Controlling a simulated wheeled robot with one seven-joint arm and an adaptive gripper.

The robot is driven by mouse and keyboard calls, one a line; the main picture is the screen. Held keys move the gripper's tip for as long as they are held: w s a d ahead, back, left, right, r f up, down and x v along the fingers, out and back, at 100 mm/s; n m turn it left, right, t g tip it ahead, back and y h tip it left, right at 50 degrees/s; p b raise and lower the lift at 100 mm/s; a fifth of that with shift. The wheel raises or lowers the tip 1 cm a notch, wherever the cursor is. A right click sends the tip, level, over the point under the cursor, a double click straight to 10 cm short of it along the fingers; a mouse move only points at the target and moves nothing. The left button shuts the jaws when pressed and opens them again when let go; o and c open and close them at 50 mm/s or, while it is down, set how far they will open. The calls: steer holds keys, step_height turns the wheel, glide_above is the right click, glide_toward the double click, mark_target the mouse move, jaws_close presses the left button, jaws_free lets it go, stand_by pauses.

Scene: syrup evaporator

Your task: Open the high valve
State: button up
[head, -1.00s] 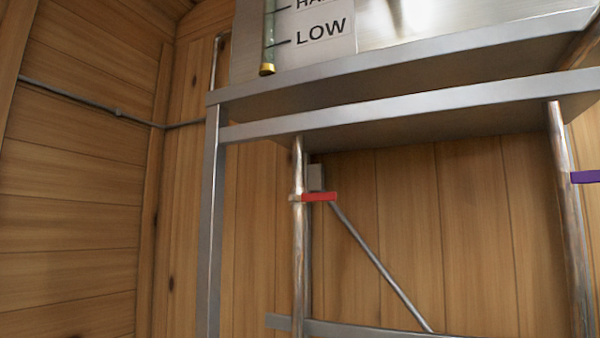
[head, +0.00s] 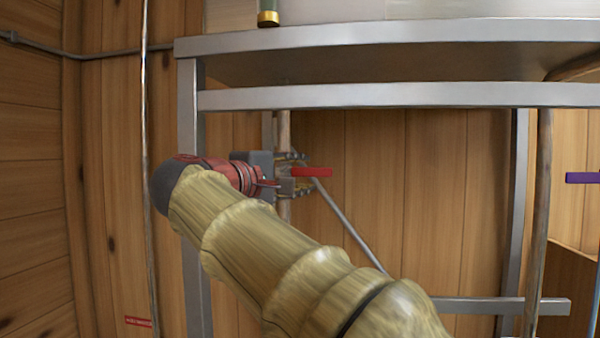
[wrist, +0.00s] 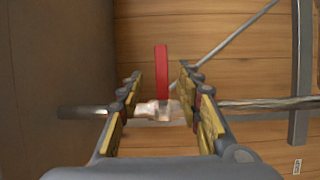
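A valve with a red lever (head: 312,172) sits on a vertical pipe (head: 284,132) under the metal frame. The lever points right in the head view, and it also shows in the wrist view (wrist: 162,72). My gripper (head: 292,174) is at this valve, its fingers around the pipe area. In the wrist view my gripper (wrist: 161,75) is open, with the pale valve body (wrist: 158,110) and lever between the fingers and gaps on both sides. A second valve lever, purple (head: 582,178), is at the far right. No label shows which valve is the high one.
A metal frame (head: 400,95) with crossbars runs above the valves, and its left leg (head: 190,110) stands close to my arm. A diagonal brace (head: 345,225) runs behind the red lever. A wooden wall (head: 430,200) closes the back. Space between the two pipes is open.

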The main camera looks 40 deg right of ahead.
mark_target(314, 172)
steer(key=p+x, duration=0.2)
steer(key=x, duration=0.5)
steer(key=shift+a+f, duration=0.1)
steer(key=shift+w+d+f, duration=0.1)
steer(key=shift+w+d, duration=0.2)
steer(key=shift+w, duration=0.05)
steer(key=shift+s, duration=0.1)
jaws_close()
stand_by(0.4)
